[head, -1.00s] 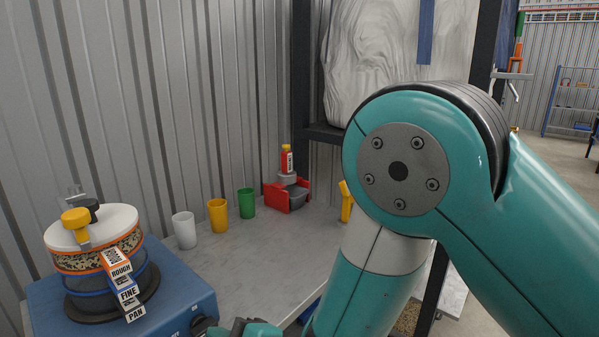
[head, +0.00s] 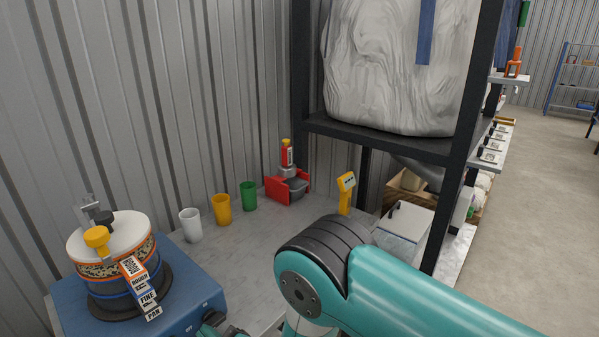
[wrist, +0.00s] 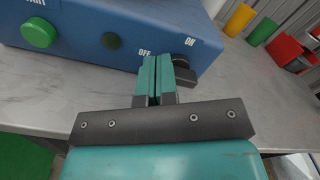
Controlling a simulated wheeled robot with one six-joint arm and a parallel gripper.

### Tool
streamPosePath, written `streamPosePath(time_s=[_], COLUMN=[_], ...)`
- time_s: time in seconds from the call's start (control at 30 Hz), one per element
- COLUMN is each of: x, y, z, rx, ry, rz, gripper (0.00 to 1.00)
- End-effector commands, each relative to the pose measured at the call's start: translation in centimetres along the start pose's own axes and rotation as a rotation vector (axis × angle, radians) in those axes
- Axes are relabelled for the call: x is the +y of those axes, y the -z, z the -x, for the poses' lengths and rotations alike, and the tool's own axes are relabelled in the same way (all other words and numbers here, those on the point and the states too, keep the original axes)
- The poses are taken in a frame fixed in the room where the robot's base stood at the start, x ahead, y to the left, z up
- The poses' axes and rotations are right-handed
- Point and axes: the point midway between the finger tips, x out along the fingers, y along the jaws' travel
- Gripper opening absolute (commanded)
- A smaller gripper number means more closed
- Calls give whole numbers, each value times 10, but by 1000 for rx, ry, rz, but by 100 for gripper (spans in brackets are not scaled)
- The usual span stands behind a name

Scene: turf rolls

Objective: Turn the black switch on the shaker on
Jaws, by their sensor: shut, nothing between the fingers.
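The shaker is a blue box (head: 185,290) at lower left in the head view, with a sieve stack (head: 115,260) on top. Its front fills the top of the wrist view (wrist: 105,15), with OFF and ON labels. The black switch (wrist: 184,76) sits under these labels, partly hidden by my fingers. My gripper (wrist: 158,62) is shut and empty, its fingertips just left of the switch at the OFF side. I cannot tell whether they touch it. In the head view my gripper is mostly cut off by the bottom edge.
White (head: 190,225), yellow (head: 221,210) and green (head: 248,196) cups and a red holder (head: 287,187) stand along the wall. The bench right of the shaker is clear.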

Motion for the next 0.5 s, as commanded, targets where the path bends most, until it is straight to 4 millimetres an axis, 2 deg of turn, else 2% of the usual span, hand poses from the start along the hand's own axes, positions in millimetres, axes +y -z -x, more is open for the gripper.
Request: streamPosePath(time_s=[0.5], x=[-1], y=[-3], z=[-10], rx=[-17], ry=[-1], rz=[1], gripper=[0])
